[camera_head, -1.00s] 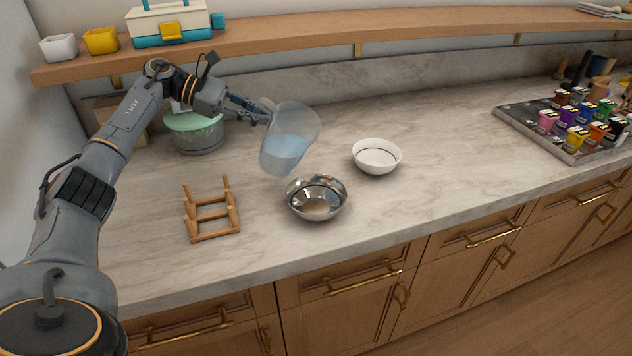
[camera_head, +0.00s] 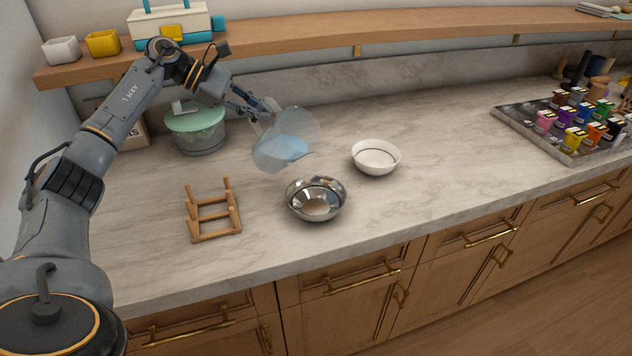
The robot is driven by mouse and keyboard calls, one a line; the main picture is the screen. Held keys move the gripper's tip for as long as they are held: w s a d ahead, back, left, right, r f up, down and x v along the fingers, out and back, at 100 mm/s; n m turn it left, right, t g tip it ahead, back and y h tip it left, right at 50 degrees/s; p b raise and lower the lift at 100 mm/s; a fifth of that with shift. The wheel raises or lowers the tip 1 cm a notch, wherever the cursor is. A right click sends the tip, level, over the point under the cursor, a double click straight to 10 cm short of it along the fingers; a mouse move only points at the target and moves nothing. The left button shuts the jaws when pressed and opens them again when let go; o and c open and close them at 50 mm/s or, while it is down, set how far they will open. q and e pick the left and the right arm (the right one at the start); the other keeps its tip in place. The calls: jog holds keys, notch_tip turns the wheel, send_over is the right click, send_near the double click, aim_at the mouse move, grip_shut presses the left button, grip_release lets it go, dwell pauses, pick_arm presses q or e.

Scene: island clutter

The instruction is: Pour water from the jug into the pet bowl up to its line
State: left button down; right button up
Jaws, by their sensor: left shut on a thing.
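The clear jug (camera_head: 283,140) holds blue-tinted water and is strongly tilted in the air above the counter. My left gripper (camera_head: 264,112) is shut on the jug, at its handle side. A shiny steel bowl (camera_head: 316,199), which looks like the pet bowl, stands on the counter below and right of the jug. A dark line runs round its inside. Its lower inside looks brownish; I cannot tell whether water is in it. No stream shows between jug and bowl. My right gripper is not in view.
A white bowl (camera_head: 376,157) with a dark inner line stands right of the steel bowl. A small wooden rack (camera_head: 212,212) stands to the left. A lidded pot (camera_head: 197,130) is behind. A tray of colored jars (camera_head: 567,137) is far right. The counter's middle right is clear.

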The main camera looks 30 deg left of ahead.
pick_arm(q)
jog(key=shift+w, duration=0.1)
jog(key=shift+d+r+y+p, duration=0.2)
jog(key=shift+r+y+p, duration=0.1)
jog(key=shift+y+p, duration=0.15)
jog(key=shift+d+m+y, duration=0.15)
jog(key=shift+m+y, duration=0.15)
jog(key=shift+y, duration=0.05)
jog(key=shift+f, duration=0.1)
jog(key=shift+d+r+y+p, duration=0.25)
jog(key=shift+d+y+p, duration=0.15)
jog(key=shift+y+p, duration=0.15)
jog(key=shift+d, duration=0.1)
jog(key=shift+f, duration=0.1)
